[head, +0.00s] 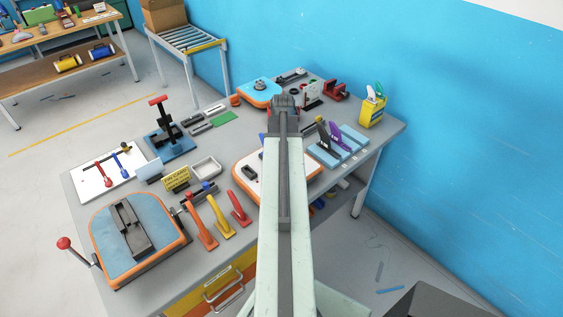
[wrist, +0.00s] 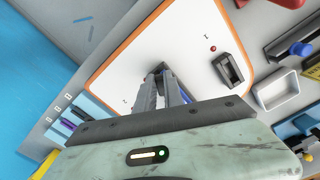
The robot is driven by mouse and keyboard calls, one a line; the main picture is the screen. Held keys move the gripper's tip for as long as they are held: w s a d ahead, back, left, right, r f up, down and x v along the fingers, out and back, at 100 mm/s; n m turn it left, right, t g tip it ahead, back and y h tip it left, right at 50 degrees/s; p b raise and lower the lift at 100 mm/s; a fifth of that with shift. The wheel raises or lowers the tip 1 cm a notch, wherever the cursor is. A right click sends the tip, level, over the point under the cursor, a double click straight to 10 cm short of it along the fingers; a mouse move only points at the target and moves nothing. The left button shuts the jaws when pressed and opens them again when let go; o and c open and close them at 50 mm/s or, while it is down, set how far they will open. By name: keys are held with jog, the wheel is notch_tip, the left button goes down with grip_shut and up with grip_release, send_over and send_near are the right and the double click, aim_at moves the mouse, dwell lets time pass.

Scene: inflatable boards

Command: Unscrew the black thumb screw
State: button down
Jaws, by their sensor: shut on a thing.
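My gripper (wrist: 160,72) points down at a white board with an orange edge (wrist: 125,66) in the wrist view. Its fingers are close together, shut on a small dark thing at the tips, which fits the black thumb screw. The fingers hide most of it, so I cannot tell how far it stands out of the board. In the head view the same board (head: 243,187) lies on the grey table, partly covered by my arm, which hides the gripper there. A black open block (wrist: 228,70) and a small red dot (wrist: 212,48) are on the board.
Orange, yellow and red handles (head: 220,217) stand at the front of the table. A white tray (head: 205,167) and yellow sign (head: 176,180) lie left of the board. A blue rack with dark and purple tools (head: 337,145) is close on the right, before the blue wall (head: 440,90).

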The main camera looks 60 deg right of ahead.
jog(key=shift+n, duration=0.7)
jog(key=n, duration=0.3)
jog(key=shift+d, duration=0.15)
jog(key=n, duration=0.3)
jog(key=shift+s+d, duration=0.1)
jog(key=shift+d, duration=0.05)
jog(key=shift+n, duration=0.4)
jog(key=n, duration=0.3)
jog(key=shift+d, duration=0.1)
